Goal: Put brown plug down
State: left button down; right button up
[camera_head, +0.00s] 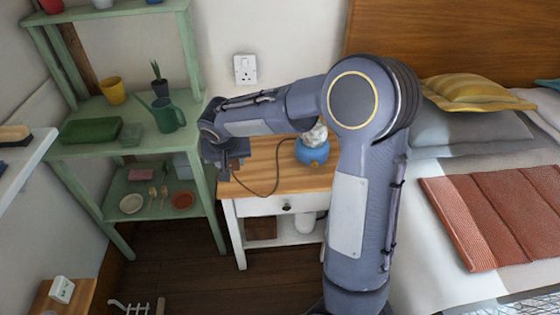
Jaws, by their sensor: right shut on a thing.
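My right arm comes in from the lower right and reaches left across the nightstand (262,178). My right gripper (228,168) points down over the nightstand's left edge, beside the green shelf. It is shut on the brown plug, which is mostly hidden by the gripper. A dark cord (262,194) runs from below the gripper, loops over the wooden top and leads back to a blue lamp (312,153). The lamp is partly covered by my arm. My left gripper is not in view.
A white wall socket (245,69) is above the nightstand, with nothing plugged in. A green shelf (200,140) on the left holds a teal watering can (167,114), a yellow cup (112,91) and dishes. A bed with a rust-coloured blanket (490,215) stands right. The wooden top's front left is mostly clear.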

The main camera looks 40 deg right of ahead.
jog(key=shift+w+d+f+m+b, duration=0.1)
jog(key=shift+d+f+m+b, duration=0.4)
jog(key=shift+b, duration=0.2)
jog(key=w+d+f, duration=0.4)
jog(key=w+d, duration=0.1)
jog(key=d, duration=0.2)
send_over(258, 173)
jog(key=w, duration=0.1)
jog(key=f, duration=0.3)
jog(key=a+f, duration=0.1)
jog(key=shift+w+f+b, duration=0.2)
jog(key=shift+f+b, duration=0.2)
jog(key=shift+w+d+f, duration=0.1)
jog(key=shift+d+f, duration=0.1)
jog(key=shift+w+d+f+b, duration=0.15)
jog(key=shift+f+b, duration=0.2)
jog(key=shift+f, duration=1.45)
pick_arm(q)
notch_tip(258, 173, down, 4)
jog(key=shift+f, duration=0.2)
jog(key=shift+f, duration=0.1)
pick_arm(e)
jog(key=shift+f, duration=0.1)
jog(key=shift+f+b, duration=0.5)
jog(key=shift+b, duration=0.15)
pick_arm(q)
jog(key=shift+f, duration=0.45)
pick_arm(e)
jog(key=o, duration=1)
jog(key=shift+r, duration=0.1)
